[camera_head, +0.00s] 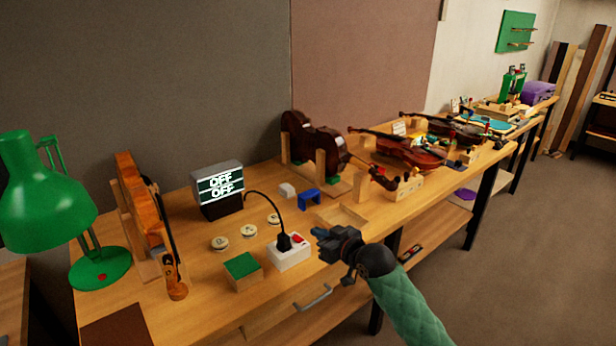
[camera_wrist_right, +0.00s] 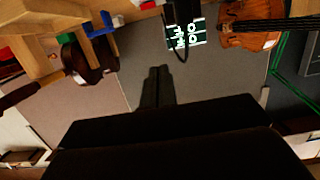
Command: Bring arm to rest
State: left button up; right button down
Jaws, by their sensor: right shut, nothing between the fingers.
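My right arm comes in from the lower right in the head view, with a green padded sleeve. Its gripper (camera_head: 320,234) is shut and empty, just above the bench's front edge, close to the white power strip (camera_head: 290,252). In the right wrist view the gripper's fingers (camera_wrist_right: 158,72) are together, with nothing between them. My left gripper does not show in either view.
Open floor (camera_head: 500,290) lies at the lower right.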

jog(key=w+d+f+m+g+h, duration=0.1)
jog(key=w+d+f+h, duration=0.1)
jog(key=d+f+h, duration=0.4)
jog(key=s+d+f+m+g+h, duration=0.1)
jog(key=s+d+f, duration=0.1)
jog(key=s+f, duration=0.35)
jog(key=s+d+f+m+g+h, duration=0.1)
jog(key=s+d+f+g, duration=0.15)
jog(key=f, duration=0.65)
jog(key=s+d+f+g, duration=0.1)
jog(key=s+f, duration=0.3)
jog(key=f, duration=0.3)
jog(key=s+f+g, duration=0.2)
jog(key=s+f, duration=0.5)
jog(key=s, duration=0.4)
jog(key=s+a+f+m+g, duration=0.1)
jog(key=s+f, duration=0.7)
jog(key=s, duration=0.4)
jog(key=s+f+m+g, duration=0.1)
jog(key=s+f+g, duration=0.1)
jog(key=s+f, duration=0.5)
jog(key=s, duration=0.4)
jog(key=shift+s+a+f+g, duration=0.15)
jog(key=shift+s+a+g, duration=0.05)
jog(key=shift+s+g, duration=0.2)
